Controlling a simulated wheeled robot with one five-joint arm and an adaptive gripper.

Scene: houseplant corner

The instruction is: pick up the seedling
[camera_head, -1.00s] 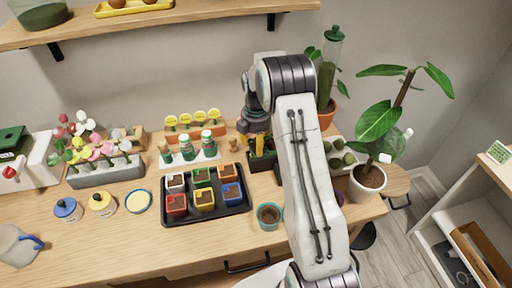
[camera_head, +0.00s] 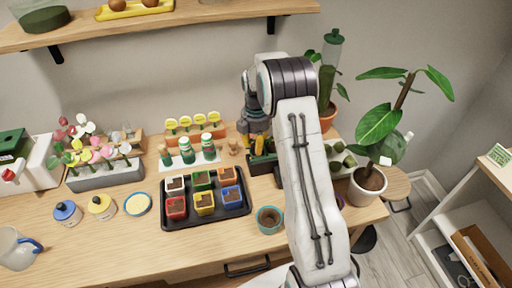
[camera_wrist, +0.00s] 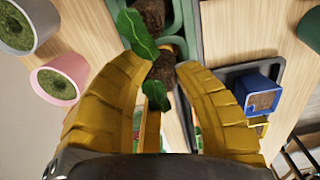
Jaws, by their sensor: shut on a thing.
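My gripper (camera_wrist: 163,62) has yellow fingers and is shut on the seedling (camera_wrist: 163,70), which has a dark soil plug and several green leaves. The plug sits between the fingertips, and the leaves hang out on both sides in the wrist view. The green seedling tray (camera_wrist: 187,25) lies just beyond the fingertips, with another dark soil plug (camera_wrist: 150,14) in it. In the head view my gripper (camera_head: 258,149) is over the dark planter at the back of the bench. I cannot tell whether the held plug is clear of the tray.
A black tray (camera_head: 247,210) with several coloured pots stands in front left of the gripper. A teal pot (camera_head: 268,219) is in front. Potted cacti (camera_head: 340,160) stand close on the right, and bottles (camera_head: 187,151) on the left. Bare bench lies at the front.

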